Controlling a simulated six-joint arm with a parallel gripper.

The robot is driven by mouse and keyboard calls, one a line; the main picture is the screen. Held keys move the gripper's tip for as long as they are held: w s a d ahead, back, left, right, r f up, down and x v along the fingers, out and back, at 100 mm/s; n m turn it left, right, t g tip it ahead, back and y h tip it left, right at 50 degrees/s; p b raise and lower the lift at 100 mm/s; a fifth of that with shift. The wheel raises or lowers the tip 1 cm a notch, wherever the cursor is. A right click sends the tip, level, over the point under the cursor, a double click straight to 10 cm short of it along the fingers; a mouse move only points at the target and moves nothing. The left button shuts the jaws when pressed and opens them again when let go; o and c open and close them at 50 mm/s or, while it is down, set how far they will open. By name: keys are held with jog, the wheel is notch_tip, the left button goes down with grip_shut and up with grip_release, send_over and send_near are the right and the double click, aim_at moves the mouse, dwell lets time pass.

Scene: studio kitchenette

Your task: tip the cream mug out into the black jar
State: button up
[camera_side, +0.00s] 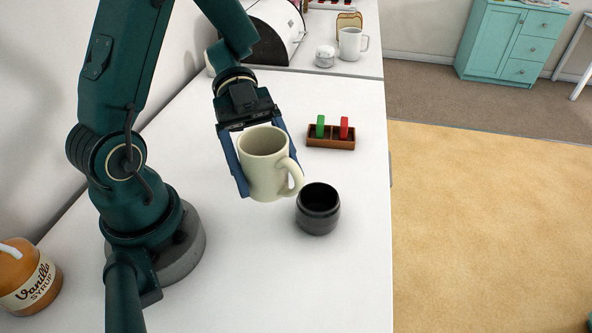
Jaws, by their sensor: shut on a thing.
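The cream mug (262,176) is in the middle of the side view, roughly upright with its opening showing and its handle toward the right. My gripper (265,178) is shut on it, one blue finger on each side of its body. The mug appears to be held above the white counter. The black jar (318,222) stands upright on the counter, just right of and below the mug in the picture, with its open mouth up. The insides of both the mug and the jar are too dark or shaded to tell what they hold.
A wooden holder (331,142) with a green and a red piece stands behind the jar. A vanilla syrup bottle (30,278) is at the lower left. A white mug (352,44) and a small white jar (325,56) stand at the back. The counter's right edge is near the jar; its front is clear.

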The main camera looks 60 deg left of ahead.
aim_at(285, 181)
jog(key=shift+w+a+r, duration=0.1)
jog(key=shift+w+a, duration=0.1)
jog(key=shift+a, duration=0.05)
jog(key=shift+w+d+n+t, duration=0.15)
jog(key=shift+w+n+t, duration=0.15)
jog(key=shift+w, duration=0.05)
jog(key=d+n+t, duration=0.1)
jog(key=n, duration=0.2)
jog(key=d+f+n+t+h, duration=0.1)
jog(key=d+n, duration=0.1)
jog(key=n, duration=0.2)
jog(key=d+n, duration=0.1)
jog(key=n, duration=0.3)
jog(key=shift+w+d+f+t, duration=0.35)
jog(key=shift+f+t, duration=0.05)
jog(key=shift+f+n+h, duration=0.15)
jog(key=shift+n+h, duration=0.35)
jog(key=shift+n, duration=0.4)
jog(key=shift+f+n+g+h, duration=0.25)
jog(key=shift+n+g+h, duration=0.3)
jog(key=shift+n, duration=0.55)
jog(key=n+h, duration=0.1)
jog(key=n, duration=0.2)
jog(key=w+n+h, duration=0.1)
jog(key=n, duration=0.2)
jog(key=w+n+h, duration=0.1)
jog(key=n, duration=0.2)
jog(key=shift+w+a+r, duration=0.1)
jog(key=shift+a+r, duration=0.1)
jog(key=shift+a, duration=0.2)
